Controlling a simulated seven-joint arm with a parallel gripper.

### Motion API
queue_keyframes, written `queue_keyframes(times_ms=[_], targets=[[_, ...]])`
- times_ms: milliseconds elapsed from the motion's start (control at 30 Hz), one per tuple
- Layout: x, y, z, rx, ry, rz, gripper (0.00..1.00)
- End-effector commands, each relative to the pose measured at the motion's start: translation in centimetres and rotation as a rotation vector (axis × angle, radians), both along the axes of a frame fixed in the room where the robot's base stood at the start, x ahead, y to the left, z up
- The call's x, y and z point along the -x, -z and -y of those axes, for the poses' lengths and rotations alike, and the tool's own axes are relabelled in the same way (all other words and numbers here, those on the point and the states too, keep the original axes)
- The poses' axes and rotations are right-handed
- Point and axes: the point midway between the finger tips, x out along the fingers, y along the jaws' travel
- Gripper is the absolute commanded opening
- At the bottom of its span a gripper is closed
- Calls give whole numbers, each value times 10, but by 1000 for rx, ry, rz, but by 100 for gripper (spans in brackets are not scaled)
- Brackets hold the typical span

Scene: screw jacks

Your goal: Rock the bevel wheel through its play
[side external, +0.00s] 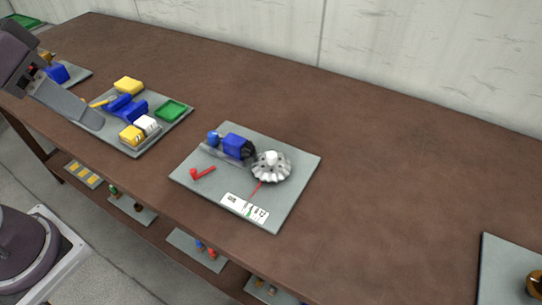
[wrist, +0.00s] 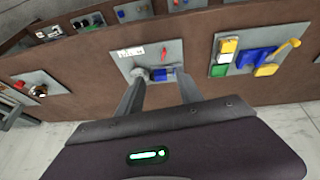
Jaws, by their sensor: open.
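The bevel wheel (side external: 271,166) is a pale grey toothed wheel lying flat on a grey board (side external: 285,204) in the middle of the bench. A blue block (side external: 237,146) with a dark pinion sits just left of it and meets its edge. A red pointer reaches from the wheel to a white scale card (side external: 245,207). In the wrist view the bevel wheel (wrist: 140,73) shows small and far off, beside the blue block (wrist: 162,73). My gripper (wrist: 158,90) is open and empty, its two fingers apart. In the side view my arm is at the far left, away from the wheel.
A red lever-shaped part (side external: 202,173) lies on the same board. Another board (side external: 138,142) to the left carries blue, yellow, white and green parts. The brown bench (side external: 400,170) is bare to the right, up to a board at the right edge.

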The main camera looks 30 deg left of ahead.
Motion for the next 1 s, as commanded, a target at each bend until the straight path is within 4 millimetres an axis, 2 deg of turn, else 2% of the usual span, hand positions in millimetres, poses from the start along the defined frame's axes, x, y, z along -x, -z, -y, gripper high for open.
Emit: queue_keyframes(times_ms=[100,167,200,267,300,400,500,633,767,1000], targets=[[-69,-7,22,122,-44,-151,43],[-106,1,36,156,-83,-224,43],[-131,11,46,165,-110,-268,43],[-166,32,63,160,-147,-325,43],[-188,50,75,145,-172,-357,43],[-229,99,106,84,-210,-407,43],[-251,141,132,18,-222,-424,43],[-262,172,150,-32,-220,-429,43],[-264,190,153,-43,-221,-430,43],[-263,235,152,-42,-221,-431,43]])
